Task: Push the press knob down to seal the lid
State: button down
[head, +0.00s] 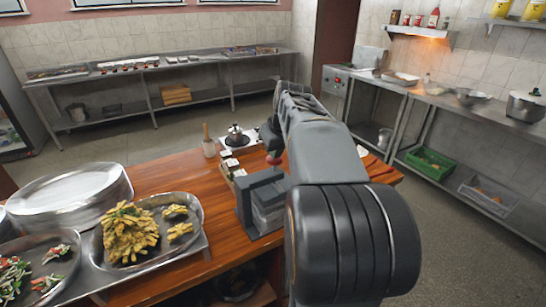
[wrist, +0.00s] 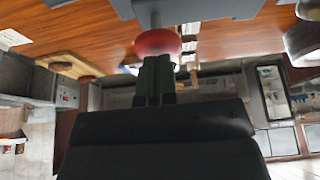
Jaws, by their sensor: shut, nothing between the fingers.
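The red press knob (head: 273,160) shows in the head view just left of my arm, above the wooden counter. In the wrist view, the red knob (wrist: 157,43) is at top centre, on a pale grey stem joined to a grey part at the picture's top edge. My gripper (wrist: 156,60) is shut and empty, its dark green-grey fingertips right at the knob's face. I cannot tell whether they touch it. In the head view my arm covers most of the gripper. The lid cannot be made out clearly.
A grey box-like holder (head: 262,205) stands on the wooden counter (head: 180,165), close to my arm. A kettle (head: 236,136) and a wooden pestle cup (head: 208,145) are behind it. Stacked plates (head: 70,195) and a food tray (head: 190,205) fill the left.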

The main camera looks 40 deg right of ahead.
jog(key=shift+f+b, duration=0.75)
jog(key=shift+f, duration=0.3)
jog(key=shift+r+p, duration=2.95)
jog(key=shift+r, duration=0.7)
jog(key=s+a+f, duration=0.6)
jog(key=a, duration=0.4)
jog(key=s+a+f+n, duration=0.1)
jog(key=s+a+f, duration=0.4)
jog(key=a, duration=0.5)
jog(key=shift+s+a+f+n+y, duration=0.3)
jog(key=shift+s+f, duration=0.1)
jog(key=shift+f, duration=0.1)
